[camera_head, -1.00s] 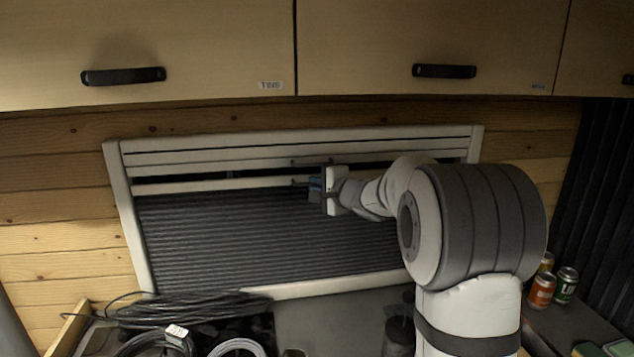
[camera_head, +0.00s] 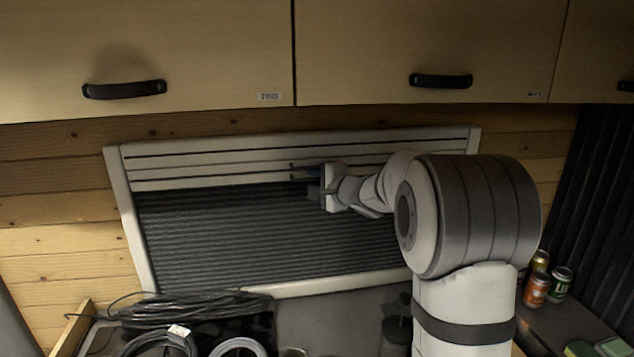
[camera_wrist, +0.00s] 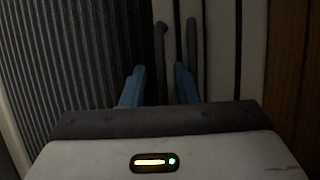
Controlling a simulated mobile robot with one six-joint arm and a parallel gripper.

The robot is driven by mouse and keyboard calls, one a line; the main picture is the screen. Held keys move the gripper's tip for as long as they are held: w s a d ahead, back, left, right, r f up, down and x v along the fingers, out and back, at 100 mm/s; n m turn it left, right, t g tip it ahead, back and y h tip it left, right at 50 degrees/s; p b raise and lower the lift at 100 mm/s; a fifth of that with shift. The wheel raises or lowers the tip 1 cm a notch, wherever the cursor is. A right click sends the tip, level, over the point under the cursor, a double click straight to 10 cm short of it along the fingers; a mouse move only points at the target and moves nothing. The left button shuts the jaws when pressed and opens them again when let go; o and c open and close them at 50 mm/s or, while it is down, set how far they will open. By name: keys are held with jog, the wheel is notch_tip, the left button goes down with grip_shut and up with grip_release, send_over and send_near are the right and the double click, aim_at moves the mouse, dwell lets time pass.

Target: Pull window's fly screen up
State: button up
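In the head view the window (camera_head: 127,215) has a white frame. A dark pleated screen (camera_head: 215,235) fills its lower part, and the white bar (camera_head: 215,180) at the screen's top edge lies close under the upper rails. My gripper (camera_head: 311,180) is at this bar, near the window's upper middle. In the wrist view its two blue fingers (camera_wrist: 158,80) stand apart, around one grey rod-like handle (camera_wrist: 160,50). A second handle (camera_wrist: 192,45) shows by the right fingertip. I cannot tell whether the fingers touch either handle. Pleats are on the left and white bars on the right.
Closed overhead cupboards with black handles (camera_head: 124,89) hang above the window. Coiled black cables (camera_head: 190,308) lie below it on the left. Several cans (camera_head: 536,289) stand at the right, beside a dark curtain (camera_head: 595,215).

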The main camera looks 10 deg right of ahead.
aim_at(305, 193)
jog(key=shift+r, duration=0.1)
notch_tip(305, 193, down, 4)
jog(key=b, duration=0.6)
jog(key=shift+f+b, duration=0.25)
jog(key=shift+b, duration=0.05)
jog(key=shift+s+f+b, duration=0.1)
jog(key=shift+b, duration=0.25)
jog(key=r+v, duration=0.1)
jog(key=v, duration=0.6)
jog(key=w+d+f+m+h, duration=0.1)
jog(key=w+d+m+h, duration=0.1)
jog(key=d+h, duration=0.35)
jog(key=w+d+f+m+h, duration=0.1)
jog(key=w+d+m+h, duration=0.15)
jog(key=d, duration=0.55)
jog(key=s+d+f+g, duration=0.1)
jog(key=d+f+g, duration=0.3)
jog(key=f, duration=0.6)
jog(key=shift+g, duration=1.2)
jog(key=shift+s+f, duration=0.1)
jog(key=shift+s, duration=0.05)
